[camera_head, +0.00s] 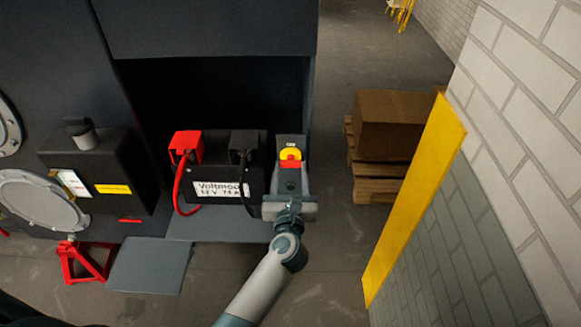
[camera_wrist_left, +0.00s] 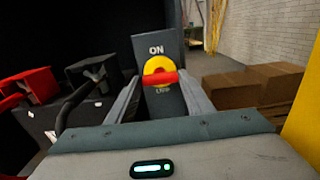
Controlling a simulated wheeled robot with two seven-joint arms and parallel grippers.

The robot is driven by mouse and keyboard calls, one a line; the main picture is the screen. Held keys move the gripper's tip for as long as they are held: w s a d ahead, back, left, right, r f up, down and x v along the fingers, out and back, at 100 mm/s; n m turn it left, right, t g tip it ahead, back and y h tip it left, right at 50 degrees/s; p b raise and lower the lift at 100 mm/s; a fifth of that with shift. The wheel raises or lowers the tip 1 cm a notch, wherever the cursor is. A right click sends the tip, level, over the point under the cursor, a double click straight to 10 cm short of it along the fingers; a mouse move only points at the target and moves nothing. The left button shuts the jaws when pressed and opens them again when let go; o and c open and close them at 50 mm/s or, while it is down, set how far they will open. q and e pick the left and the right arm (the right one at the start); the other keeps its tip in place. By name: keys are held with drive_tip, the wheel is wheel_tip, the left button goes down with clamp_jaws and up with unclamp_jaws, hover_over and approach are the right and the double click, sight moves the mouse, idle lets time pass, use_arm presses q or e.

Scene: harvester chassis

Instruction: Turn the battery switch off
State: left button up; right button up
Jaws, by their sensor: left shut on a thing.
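The battery switch has a yellow round face (camera_head: 290,153) and a red handle (camera_wrist_left: 161,78) on a dark upright plate (camera_wrist_left: 157,45). The plate reads "ON" above the switch, with lettering below it that I cannot read clearly. The red handle lies roughly level across the yellow face. My left gripper (camera_head: 290,172) reaches up to the switch from the front. In the left wrist view its two fingers stand at either side of the switch, shut on the red handle. My right gripper is not in view.
Left of the switch is a black battery (camera_head: 225,184) with red and black terminal caps and cables. A dark box (camera_head: 105,165) and red stand (camera_head: 85,262) are farther left. At right are a brown box (camera_head: 390,125) on a pallet and a yellow-edged wall (camera_head: 415,195).

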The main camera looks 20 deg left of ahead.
use_arm(q)
drive_tip(key=o, duration=1)
drive_tip(key=shift+o, duration=0.2)
drive_tip(key=shift+s, duration=0.1)
drive_tip(key=b+v, duration=0.6)
drive_tip(key=v, duration=1.1)
drive_tip(key=shift+s, duration=0.1)
